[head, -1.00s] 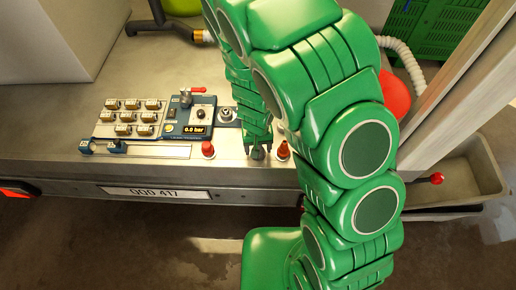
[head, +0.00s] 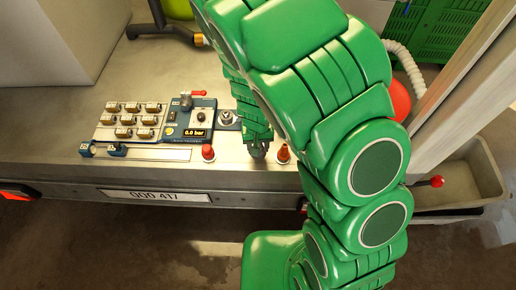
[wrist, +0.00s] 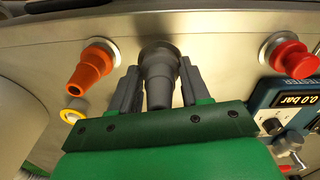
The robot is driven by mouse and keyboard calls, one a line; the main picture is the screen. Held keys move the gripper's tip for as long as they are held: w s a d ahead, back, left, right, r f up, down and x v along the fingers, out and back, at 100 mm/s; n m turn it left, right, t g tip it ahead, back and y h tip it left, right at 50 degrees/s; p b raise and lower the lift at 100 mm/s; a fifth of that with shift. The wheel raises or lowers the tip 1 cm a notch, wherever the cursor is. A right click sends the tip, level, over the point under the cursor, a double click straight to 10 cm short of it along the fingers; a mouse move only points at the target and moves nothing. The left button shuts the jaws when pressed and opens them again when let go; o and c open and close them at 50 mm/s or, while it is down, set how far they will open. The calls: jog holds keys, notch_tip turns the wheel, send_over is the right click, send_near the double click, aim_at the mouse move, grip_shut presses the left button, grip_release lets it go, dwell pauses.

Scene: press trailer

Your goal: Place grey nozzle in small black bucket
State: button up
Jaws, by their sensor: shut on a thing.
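The grey nozzle (wrist: 159,82) sits between the two grey fingers of my gripper (wrist: 160,70) in the wrist view, its wide dark end pointing away from my wrist. The fingers are shut on it. In the head view the nozzle (head: 258,152) shows small below my gripper (head: 257,143), at the front edge of the metal bench. I cannot tell whether the nozzle still touches the bench. An orange nozzle (wrist: 91,68) and a red nozzle (wrist: 291,57) stand on either side of it. I cannot make out the small black bucket in either view.
The bench (head: 60,150) holds a tester (head: 190,118) reading 0.0 bar and a board of several brass fittings (head: 132,118), left of my gripper. A grey trough (head: 470,170) and a red ball-like object (head: 399,98) are at the right. My green arm hides the bench's middle right.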

notch_tip(320, 180, up, 19)
jog(key=w+a+r+n, duration=0.1)
jog(key=w+a+n, duration=0.2)
jog(key=w+a, duration=0.7)
jog(key=w+a+r+n, duration=0.1)
jog(key=w+a+r, duration=0.15)
jog(key=w, duration=0.85)
jog(key=w+d+f, duration=0.1)
jog(key=w+d, duration=0.6)
jog(key=w, duration=0.6)
jog(key=w+d+f+m, duration=0.15)
jog(key=w+d, duration=0.35)
jog(key=d, duration=0.5)
jog(key=w+d+f+m, duration=0.1)
jog(key=w+d+m, duration=0.1)
jog(key=w+d, duration=0.5)
jog(key=f, duration=0.7)
jog(key=s+d+f, duration=0.1)
jog(key=f, duration=0.6)
jog(key=s+d+f, duration=0.1)
jog(key=f, duration=0.6)
jog(key=shift+s+f, duration=0.15)
jog(key=shift+s, duration=0.1)
